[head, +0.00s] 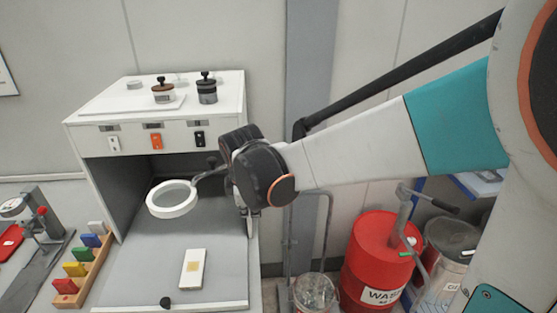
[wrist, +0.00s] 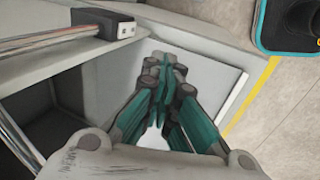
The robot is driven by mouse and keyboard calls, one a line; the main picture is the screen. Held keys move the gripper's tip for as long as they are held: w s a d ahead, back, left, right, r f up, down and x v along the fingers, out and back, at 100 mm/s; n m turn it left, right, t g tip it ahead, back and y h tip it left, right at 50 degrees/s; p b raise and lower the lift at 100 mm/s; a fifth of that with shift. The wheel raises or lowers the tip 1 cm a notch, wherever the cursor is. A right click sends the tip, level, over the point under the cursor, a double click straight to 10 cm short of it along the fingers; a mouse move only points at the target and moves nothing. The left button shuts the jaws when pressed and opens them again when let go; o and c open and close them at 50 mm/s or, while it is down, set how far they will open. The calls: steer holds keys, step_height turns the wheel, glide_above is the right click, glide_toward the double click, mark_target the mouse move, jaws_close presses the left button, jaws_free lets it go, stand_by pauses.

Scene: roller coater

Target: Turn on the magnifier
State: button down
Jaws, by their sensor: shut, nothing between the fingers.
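The magnifier (head: 172,199) is a round lens in a white ring on a grey arm. It hangs inside the open front of a white cabinet (head: 84,132). My gripper (head: 249,228) is low at the cabinet's right edge, right of the magnifier and apart from it, partly hidden by my wrist. In the wrist view my gripper (wrist: 165,68) has its teal fingers together with nothing between them. On the cabinet's upper front are a white switch (head: 114,144), an orange switch (head: 156,141) and a black switch (head: 199,139). I cannot tell whether the magnifier is lit.
A white slide with a yellow patch (head: 193,268) lies on the cabinet floor. Knobbed jars (head: 207,92) stand on top. A wooden rack of coloured blocks (head: 85,269) is at left. A red drum (head: 378,260) stands at right. The cabinet's front floor is mostly clear.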

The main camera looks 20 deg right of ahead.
steer(key=w+d+f+b, duration=0.2)
steer(key=w+f, duration=0.4)
steer(key=f, duration=0.3)
steer(key=shift+w+b, duration=0.3)
steer(key=shift+b, duration=0.35)
